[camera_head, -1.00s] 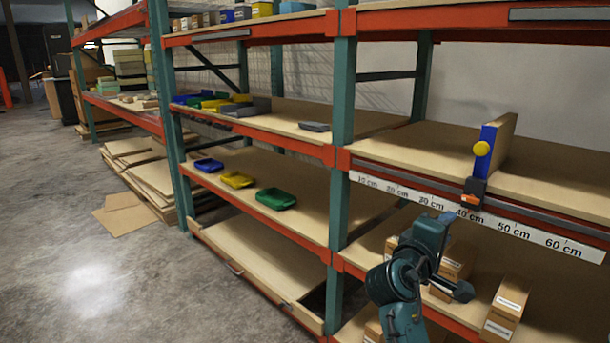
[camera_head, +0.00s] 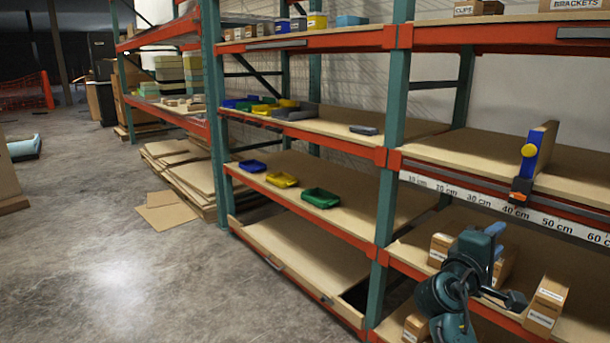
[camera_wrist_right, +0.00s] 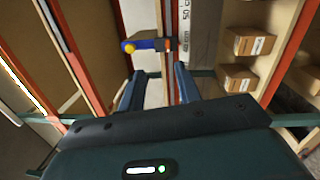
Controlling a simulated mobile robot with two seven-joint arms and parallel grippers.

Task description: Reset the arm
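My right arm (camera_head: 455,290) stands in front of the lower right shelf in the head view, with its gripper (camera_head: 494,250) near small cardboard boxes. In the right wrist view the two fingers of my right gripper (camera_wrist_right: 158,85) are spread apart with nothing between them. Beyond the fingers is a blue divider with a yellow knob (camera_wrist_right: 130,46). In the head view this blue divider (camera_head: 532,160) stands upright on the shelf above, apart from the gripper. My left arm and left gripper are not in view.
Shelving with orange beams (camera_head: 383,157) and teal posts (camera_head: 392,110) fills the right side. A centimetre scale (camera_head: 470,197) runs along one beam. Cardboard boxes (camera_head: 546,303) sit close around my right arm. Blue, yellow and green trays (camera_head: 321,198) lie on the left bay. The floor (camera_head: 110,260) at left is clear.

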